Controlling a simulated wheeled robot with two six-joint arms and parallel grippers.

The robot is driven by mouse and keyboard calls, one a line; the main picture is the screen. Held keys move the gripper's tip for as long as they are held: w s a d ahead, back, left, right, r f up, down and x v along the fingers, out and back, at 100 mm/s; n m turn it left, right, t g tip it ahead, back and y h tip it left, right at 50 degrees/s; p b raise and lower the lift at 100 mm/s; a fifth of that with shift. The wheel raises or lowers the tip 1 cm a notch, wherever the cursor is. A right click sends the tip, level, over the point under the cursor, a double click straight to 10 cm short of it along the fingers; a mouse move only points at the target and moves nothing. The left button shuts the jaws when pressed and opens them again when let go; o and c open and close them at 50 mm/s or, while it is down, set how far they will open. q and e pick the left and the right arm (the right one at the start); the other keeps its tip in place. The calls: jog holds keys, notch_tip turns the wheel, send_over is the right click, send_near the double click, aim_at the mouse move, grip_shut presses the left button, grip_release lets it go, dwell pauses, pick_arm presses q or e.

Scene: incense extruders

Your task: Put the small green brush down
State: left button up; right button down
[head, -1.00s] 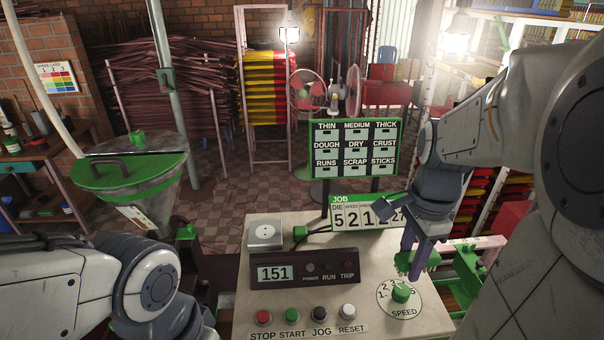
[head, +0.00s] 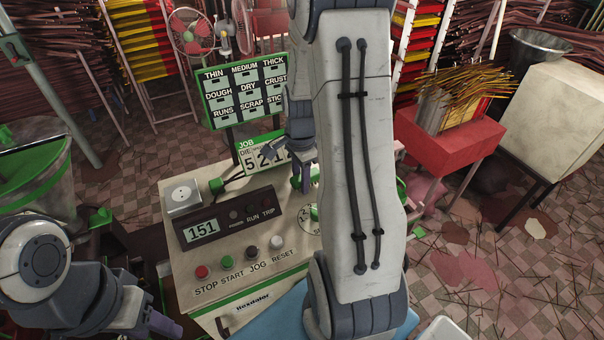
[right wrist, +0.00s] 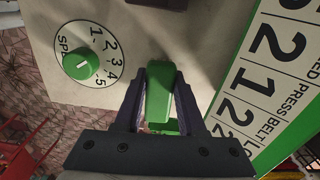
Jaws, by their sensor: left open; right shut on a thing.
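The small green brush (right wrist: 160,95) is clamped between the two dark fingers of my right gripper (right wrist: 161,98), as the right wrist view shows. It is held over the pale control panel top (right wrist: 200,22), between the green speed knob (right wrist: 82,64) and the job board (right wrist: 270,70). In the head view my right gripper (head: 302,176) is beside the lower edge of the job board (head: 262,152), and my own right arm hides much of that area; I cannot make out the brush there. My left gripper (head: 160,324) is open and empty at the bottom left, below the panel.
The panel carries a display (head: 202,230), a row of push buttons (head: 227,263) and a white socket box (head: 181,197). The thickness board (head: 245,92) stands behind. A red stand (head: 450,143) with incense sticks and a pale box (head: 560,125) are at the right. Open floor lies in front of them.

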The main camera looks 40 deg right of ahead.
jog(key=shift+f, duration=0.2)
jog(key=shift+f+b, duration=0.5)
jog(key=shift+b, duration=0.05)
jog(key=shift+s, duration=0.1)
